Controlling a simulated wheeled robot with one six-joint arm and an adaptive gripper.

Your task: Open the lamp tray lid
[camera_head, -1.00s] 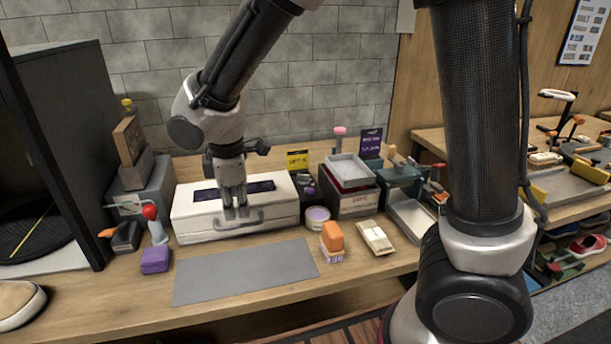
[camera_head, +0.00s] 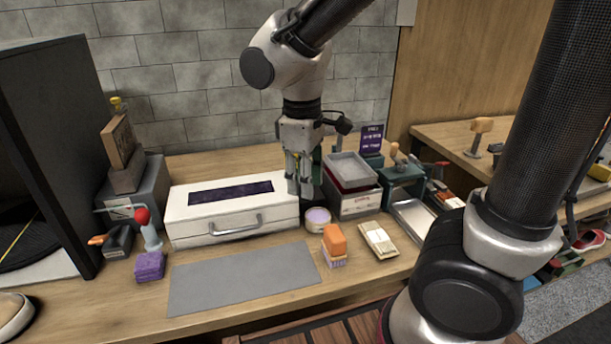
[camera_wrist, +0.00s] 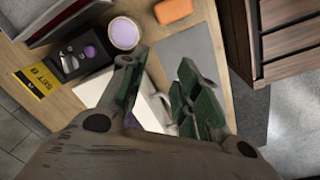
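The lamp tray is a white box (camera_head: 190,228) with a metal handle (camera_head: 236,227) on its front, standing on the bench in the head view. Its lid (camera_head: 262,209), with a dark purple panel (camera_head: 231,191), lies flat and closed on top. My gripper (camera_head: 299,188) points down at the right end of the box, and I cannot tell whether it touches it. In the wrist view my gripper (camera_wrist: 163,80) has its two green-padded fingers apart, with part of the white box (camera_wrist: 153,101) showing between them. No object is visibly held.
A round tub (camera_head: 318,219), an orange-topped brush (camera_head: 333,240) and stacked trays (camera_head: 350,199) stand close right of the box. A grey mat (camera_head: 240,278) lies in front. A purple block (camera_head: 149,266) and a red-knobbed tool (camera_head: 147,226) stand left.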

